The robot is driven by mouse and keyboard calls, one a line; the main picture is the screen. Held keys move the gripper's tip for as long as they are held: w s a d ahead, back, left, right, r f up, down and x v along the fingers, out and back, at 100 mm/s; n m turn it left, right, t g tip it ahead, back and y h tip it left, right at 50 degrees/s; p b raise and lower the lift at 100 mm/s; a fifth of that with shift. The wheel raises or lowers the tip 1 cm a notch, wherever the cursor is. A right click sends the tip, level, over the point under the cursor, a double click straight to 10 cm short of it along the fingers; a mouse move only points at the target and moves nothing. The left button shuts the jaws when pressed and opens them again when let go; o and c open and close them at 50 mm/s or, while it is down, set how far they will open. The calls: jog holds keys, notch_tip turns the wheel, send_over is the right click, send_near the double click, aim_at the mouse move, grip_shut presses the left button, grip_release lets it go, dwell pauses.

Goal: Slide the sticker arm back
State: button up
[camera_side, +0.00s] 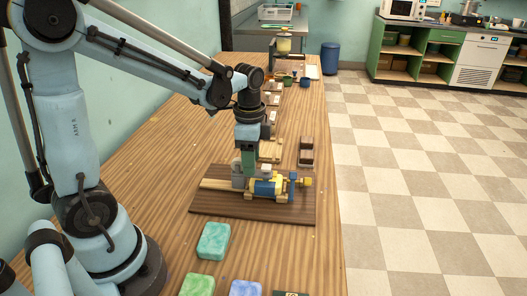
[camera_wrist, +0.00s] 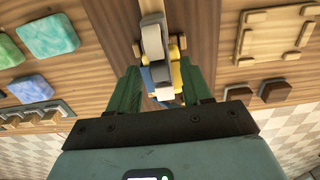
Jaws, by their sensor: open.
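A dark wooden board (camera_side: 215,208) on the table carries a small machine with a pale wooden rail (camera_side: 217,184), a blue and yellow roller (camera_side: 266,188) and a grey upright part (camera_side: 238,177), which looks like the sticker arm. My gripper (camera_side: 249,168) points down over the machine, close by the grey part. In the wrist view its two green fingers (camera_wrist: 160,88) are spread apart. The grey part (camera_wrist: 154,45) rises between or just beyond them, with blue and yellow (camera_wrist: 160,78) behind it. Whether a finger touches the grey part cannot be told.
Soap blocks, green (camera_side: 213,240), mint (camera_side: 197,285) and blue (camera_side: 245,288), lie in front of the board. A pale wooden frame (camera_side: 270,151) and brown blocks (camera_side: 306,151) lie behind it. Bare table is at the left; the table's edge is close at the right.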

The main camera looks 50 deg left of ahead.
jog(key=shift+c, duration=0.5)
grip_shut()
jog(key=shift+a, duration=0.1)
jog(key=s+a, duration=0.6)
jog(key=shift+s+a, duration=0.15)
jog(key=shift+s, duration=0.05)
jog(key=shift+o, duration=0.5)
grip_release()
jog(key=shift+r, duration=0.15)
notch_tip(320, 180, up, 12)
